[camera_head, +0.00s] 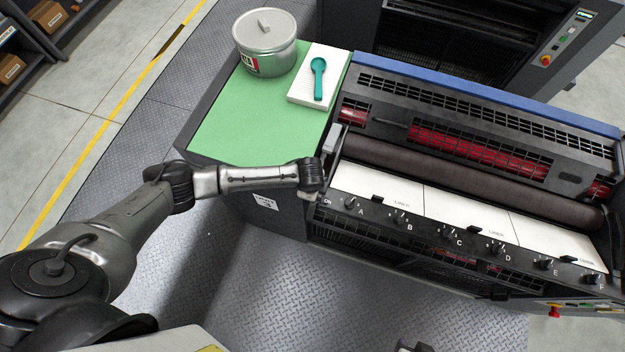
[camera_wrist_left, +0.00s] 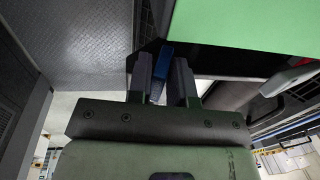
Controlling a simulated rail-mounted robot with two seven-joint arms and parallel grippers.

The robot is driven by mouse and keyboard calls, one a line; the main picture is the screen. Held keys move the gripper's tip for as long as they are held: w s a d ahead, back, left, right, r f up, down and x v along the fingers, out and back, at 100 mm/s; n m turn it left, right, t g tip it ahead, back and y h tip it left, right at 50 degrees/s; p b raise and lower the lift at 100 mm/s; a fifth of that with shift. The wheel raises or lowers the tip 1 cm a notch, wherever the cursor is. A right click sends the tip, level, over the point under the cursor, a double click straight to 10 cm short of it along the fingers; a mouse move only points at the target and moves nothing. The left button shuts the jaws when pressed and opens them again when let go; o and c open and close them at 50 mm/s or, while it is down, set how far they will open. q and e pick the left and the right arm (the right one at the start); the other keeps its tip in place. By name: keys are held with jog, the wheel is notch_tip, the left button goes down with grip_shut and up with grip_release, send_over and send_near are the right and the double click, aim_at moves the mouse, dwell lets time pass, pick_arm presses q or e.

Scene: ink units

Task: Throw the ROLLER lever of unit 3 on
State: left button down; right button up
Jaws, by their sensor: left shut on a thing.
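My left gripper (camera_wrist_left: 160,85) shows in the wrist view with its two dark fingers close on either side of a narrow blue piece (camera_wrist_left: 165,57). The blue piece looks like the handle of the ROLLER lever, but its label is not visible. In the head view my left arm reaches to the left end of the ink unit (camera_head: 420,165), beside the "ON" mark (camera_head: 327,202). The wrist hides the fingertips and the lever there. My right gripper cannot be made out in either view.
A green-topped bench (camera_head: 235,125) adjoins the unit's left side. It carries a metal ink can (camera_head: 265,45) and a white pad (camera_head: 305,90) with a teal spoon (camera_head: 318,78). A row of small keys lettered A to F (camera_head: 450,234) runs along the front.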

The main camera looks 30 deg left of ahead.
pick_arm(q)
jog(key=shift+s+f, duration=0.35)
jog(key=c, duration=1.3)
grip_release()
jog(key=shift+d, duration=0.1)
jog(key=shift+o, duration=0.7)
jog(key=shift+r, duration=0.1)
notch_tip(320, 180, up, 14)
jog(key=s, duration=0.1)
jog(key=shift+s+d+f+b, duration=0.2)
jog(key=shift+s+d+b, duration=0.05)
jog(key=shift+s+b, duration=0.1)
